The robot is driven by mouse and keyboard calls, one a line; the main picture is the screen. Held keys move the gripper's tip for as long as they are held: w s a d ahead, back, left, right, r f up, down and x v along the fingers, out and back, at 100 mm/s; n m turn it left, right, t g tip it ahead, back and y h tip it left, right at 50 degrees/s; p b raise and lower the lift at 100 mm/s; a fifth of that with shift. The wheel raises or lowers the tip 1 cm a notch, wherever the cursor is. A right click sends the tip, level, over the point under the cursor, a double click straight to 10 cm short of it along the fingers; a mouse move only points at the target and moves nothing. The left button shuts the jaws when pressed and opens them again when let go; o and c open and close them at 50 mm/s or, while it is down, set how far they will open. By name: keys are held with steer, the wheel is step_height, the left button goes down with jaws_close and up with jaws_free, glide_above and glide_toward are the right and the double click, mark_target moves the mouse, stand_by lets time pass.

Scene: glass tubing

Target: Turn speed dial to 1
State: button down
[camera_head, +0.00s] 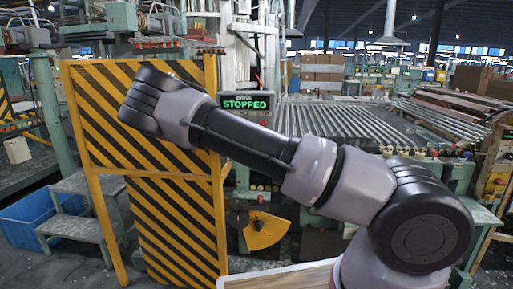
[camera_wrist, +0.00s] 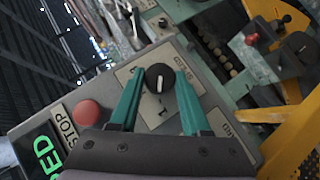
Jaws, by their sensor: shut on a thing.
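The speed dial (camera_wrist: 159,78) is a round black knob with a white pointer line, set on a pale label plate (camera_wrist: 152,103) on a grey panel. In the wrist view the pointer line runs nearly straight up and down. Part of the plate's print shows below the knob, but I cannot surely read which mark the pointer meets. My gripper (camera_wrist: 160,76) has two teal fingers, one on each side of the knob, shut on it. In the head view my arm hides the panel's knob and the gripper.
A red stop button (camera_wrist: 87,112) sits left of the left finger, beside a lit green display (camera_wrist: 42,155). A yellow-and-black striped guard (camera_head: 150,160) stands on the left. A yellow part (camera_wrist: 285,135) is at the wrist view's right.

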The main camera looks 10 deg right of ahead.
steer(key=shift+n+h, duration=0.3)
steer(key=shift+h, duration=0.3)
steer(key=shift+c, duration=1.8)
jaws_free()
steer(key=v, duration=1)
steer(key=shift+a, duration=0.4)
steer(key=shift+s, duration=0.1)
